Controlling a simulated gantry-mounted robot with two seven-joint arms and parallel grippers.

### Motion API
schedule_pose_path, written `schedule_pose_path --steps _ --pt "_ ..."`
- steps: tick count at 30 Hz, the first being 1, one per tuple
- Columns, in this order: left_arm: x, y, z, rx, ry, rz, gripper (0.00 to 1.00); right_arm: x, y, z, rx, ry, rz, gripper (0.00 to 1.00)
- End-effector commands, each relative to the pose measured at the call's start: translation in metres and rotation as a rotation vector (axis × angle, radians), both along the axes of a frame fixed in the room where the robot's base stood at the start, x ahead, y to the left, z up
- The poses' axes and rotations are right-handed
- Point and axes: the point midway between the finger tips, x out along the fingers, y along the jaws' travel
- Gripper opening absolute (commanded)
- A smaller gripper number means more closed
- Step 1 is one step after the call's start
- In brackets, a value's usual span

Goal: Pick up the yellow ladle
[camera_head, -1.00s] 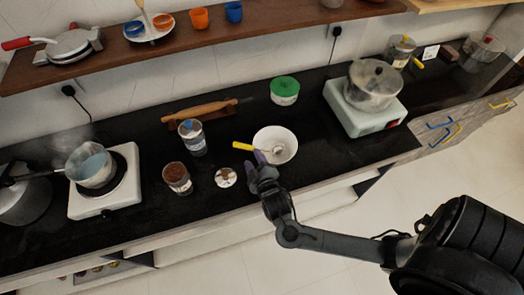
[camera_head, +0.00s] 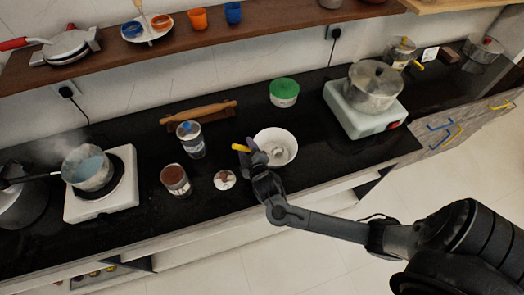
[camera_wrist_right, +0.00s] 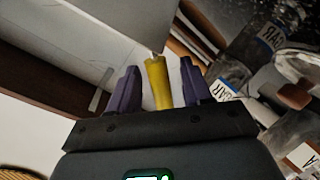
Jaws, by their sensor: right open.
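The yellow ladle (camera_head: 241,148) lies with its handle sticking out over the left rim of the white bowl (camera_head: 289,138). Its metal end is inside the bowl, and part of the ladle is hidden by my gripper. My right gripper (camera_head: 254,151) is at the bowl's left side, right by the handle. In the right wrist view, the yellow handle (camera_wrist_right: 156,78) stands between the two purple fingers of my open right gripper (camera_wrist_right: 159,88), with a gap visible on each side. My left gripper is in neither view.
A round-topped jar (camera_head: 224,180), a brown-filled jar (camera_head: 176,180) and a blue-lidded jar (camera_head: 191,138) stand left of the bowl. A green-lidded tub (camera_head: 284,92) is behind it, a rolling pin (camera_head: 203,112) behind left. A stove with a pot (camera_head: 374,86) is at right.

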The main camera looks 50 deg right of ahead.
Motion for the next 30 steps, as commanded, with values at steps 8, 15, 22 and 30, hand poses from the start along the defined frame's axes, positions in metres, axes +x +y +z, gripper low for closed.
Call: schedule_pose_path --steps 8,15,22,30 --pt "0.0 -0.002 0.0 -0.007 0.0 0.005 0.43 0.0 0.0 0.0 0.0 0.0 0.0 0.23" --pt "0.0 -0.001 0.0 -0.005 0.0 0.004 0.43 0.0 0.0 0.0 0.0 -0.001 0.001 0.0" --pt "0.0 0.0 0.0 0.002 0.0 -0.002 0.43 0.0 0.001 0.001 0.001 -0.001 0.0 0.0" --pt "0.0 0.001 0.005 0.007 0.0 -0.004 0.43 0.0 0.001 0.019 0.001 -0.003 0.0 0.0"
